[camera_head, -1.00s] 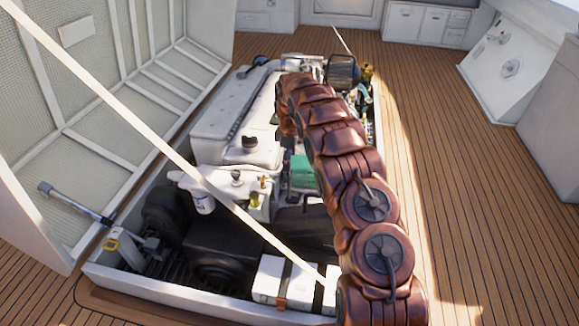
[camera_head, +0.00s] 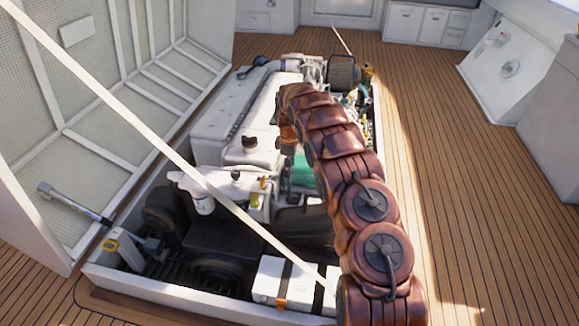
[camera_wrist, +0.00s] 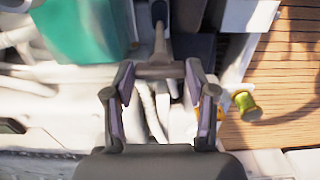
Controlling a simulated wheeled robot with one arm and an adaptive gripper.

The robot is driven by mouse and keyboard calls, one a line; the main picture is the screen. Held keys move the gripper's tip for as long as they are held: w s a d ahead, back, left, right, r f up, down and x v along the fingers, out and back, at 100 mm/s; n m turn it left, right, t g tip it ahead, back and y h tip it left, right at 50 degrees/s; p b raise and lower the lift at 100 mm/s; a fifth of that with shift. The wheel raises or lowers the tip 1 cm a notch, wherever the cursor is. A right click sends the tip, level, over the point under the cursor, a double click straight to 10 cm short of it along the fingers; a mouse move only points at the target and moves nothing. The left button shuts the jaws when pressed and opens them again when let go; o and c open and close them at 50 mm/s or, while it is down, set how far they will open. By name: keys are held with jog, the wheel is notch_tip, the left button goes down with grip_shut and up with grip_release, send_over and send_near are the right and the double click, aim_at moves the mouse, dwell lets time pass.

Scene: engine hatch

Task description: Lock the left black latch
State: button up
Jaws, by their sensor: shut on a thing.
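In the wrist view my gripper (camera_wrist: 160,76) has its two fingers at either end of the crossbar of a dark T-shaped piece (camera_wrist: 160,48). Its stem runs toward the top of the picture. The fingertips appear to touch the crossbar ends. This piece may be the black latch, but I cannot tell for sure. In the head view my arm bends down over the engine (camera_head: 235,115), and its end and the gripper are hidden. No black latch can be made out clearly there.
Near the gripper are a green block (camera_wrist: 85,30), pale pipes and a yellow-green knob (camera_wrist: 248,106) beside the wooden deck (camera_wrist: 285,75). The raised hatch (camera_head: 100,110) stands at left. A pale strut (camera_head: 130,115) crosses the view. A white battery box (camera_head: 268,280) sits in front.

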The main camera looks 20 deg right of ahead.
jog(key=shift+c, duration=1)
jog(key=m, duration=0.4)
jog(key=shift+r+p, duration=0.1)
jog(key=shift+p, duration=0.25)
jog(key=m, duration=0.4)
jog(key=shift+m+p, duration=0.3)
jog(key=m, duration=0.4)
jog(key=shift+m+p, duration=0.55)
jog(key=shift+m, duration=2.15)
